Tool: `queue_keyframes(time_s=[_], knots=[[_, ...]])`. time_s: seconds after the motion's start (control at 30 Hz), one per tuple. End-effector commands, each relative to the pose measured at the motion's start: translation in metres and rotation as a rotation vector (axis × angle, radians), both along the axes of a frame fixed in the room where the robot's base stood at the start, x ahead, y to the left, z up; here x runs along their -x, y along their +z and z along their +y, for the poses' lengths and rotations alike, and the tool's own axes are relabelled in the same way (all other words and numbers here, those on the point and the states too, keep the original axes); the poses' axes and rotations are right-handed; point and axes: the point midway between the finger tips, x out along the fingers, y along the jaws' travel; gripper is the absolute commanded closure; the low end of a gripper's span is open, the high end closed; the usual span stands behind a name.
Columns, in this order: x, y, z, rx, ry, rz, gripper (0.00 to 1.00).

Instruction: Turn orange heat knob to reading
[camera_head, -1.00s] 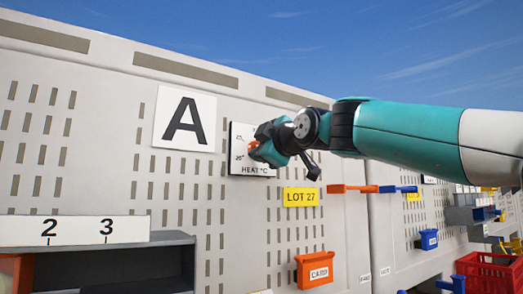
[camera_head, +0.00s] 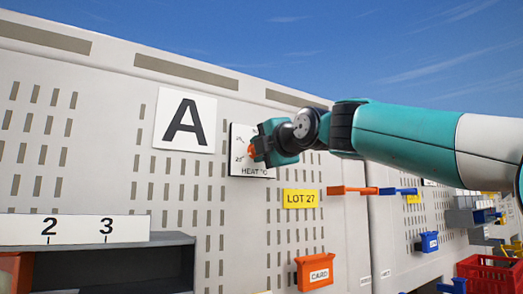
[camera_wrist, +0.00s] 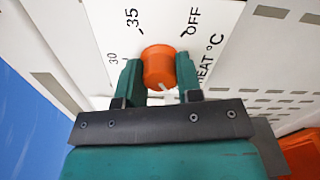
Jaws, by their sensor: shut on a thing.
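The orange heat knob (camera_wrist: 158,66) sits on a white dial plate (camera_wrist: 205,22) marked "HEAT °C". In the wrist view the plate shows "35", "30" and "OFF" around the knob. A small white mark shows at the knob's lower edge, between the fingers; the reading it points to cannot be told. My gripper (camera_wrist: 159,74) is shut on the knob, one teal finger on each side. In the head view the knob (camera_head: 252,152) shows at the left end of my gripper, which covers part of the plate (camera_head: 240,134).
The plate hangs on a slotted grey panel (camera_head: 60,120), right of a sign "A" (camera_head: 185,121). Below are a yellow "LOT 27" label (camera_head: 301,198), an orange bin (camera_head: 314,271) and orange and blue bars (camera_head: 353,190). A grey shelf (camera_head: 110,262) stands lower left.

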Motion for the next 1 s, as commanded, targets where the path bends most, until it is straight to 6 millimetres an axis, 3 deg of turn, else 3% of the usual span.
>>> queue_keyframes(time_s=[0.57,0.6,0.7,1.0], knots=[[-0.0003,-0.0016,0.0007,0.029,0.001,-0.016,0.91],[-0.0002,-0.0016,0.0006,0.029,0.001,-0.016,0.6],[-0.0001,-0.0012,0.0006,0.029,0.001,-0.016,0.42],[0.0014,-0.0009,-0.0008,0.027,0.0,-0.018,0.42]])
